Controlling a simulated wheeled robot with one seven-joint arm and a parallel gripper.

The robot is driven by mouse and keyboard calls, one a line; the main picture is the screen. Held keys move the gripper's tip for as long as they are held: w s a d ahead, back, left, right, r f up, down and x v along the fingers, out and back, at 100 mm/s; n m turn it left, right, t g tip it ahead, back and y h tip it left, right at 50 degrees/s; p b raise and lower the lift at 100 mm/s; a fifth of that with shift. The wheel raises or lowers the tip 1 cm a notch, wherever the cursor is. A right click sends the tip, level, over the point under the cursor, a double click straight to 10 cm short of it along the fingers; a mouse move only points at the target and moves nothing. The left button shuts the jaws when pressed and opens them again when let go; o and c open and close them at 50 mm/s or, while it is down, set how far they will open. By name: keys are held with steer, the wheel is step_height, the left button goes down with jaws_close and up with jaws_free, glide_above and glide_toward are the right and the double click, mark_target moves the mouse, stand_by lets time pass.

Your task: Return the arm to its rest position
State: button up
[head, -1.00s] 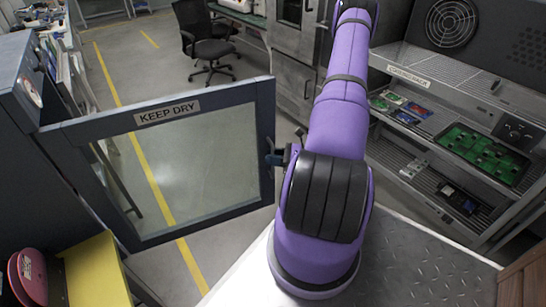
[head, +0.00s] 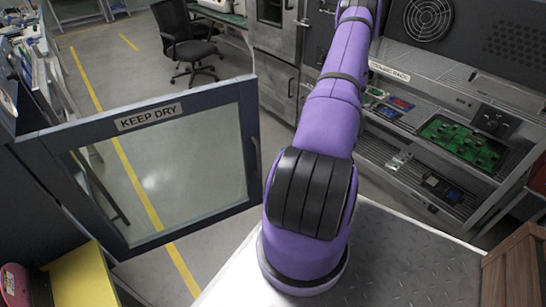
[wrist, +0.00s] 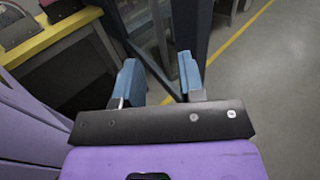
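My purple arm (head: 325,130) reaches up and away from me in the head view, with its far end at the top edge. My gripper is not visible in the head view. In the wrist view my gripper (wrist: 160,82) shows two blue fingers standing apart with nothing between them. Beyond the fingers are a dark door edge or post and grey floor; I cannot tell the exact distance.
A glass door (head: 175,165) labelled KEEP DRY stands open left of my arm. A rack (head: 440,150) with circuit boards is at right, and a wooden crate (head: 515,270) at lower right. A yellow surface (head: 82,278) is at lower left. An office chair (head: 185,45) stands behind.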

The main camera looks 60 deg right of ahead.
steer(key=shift+s+d, duration=0.35)
steer(key=shift+s, duration=0.3)
steer(key=shift+d, duration=0.1)
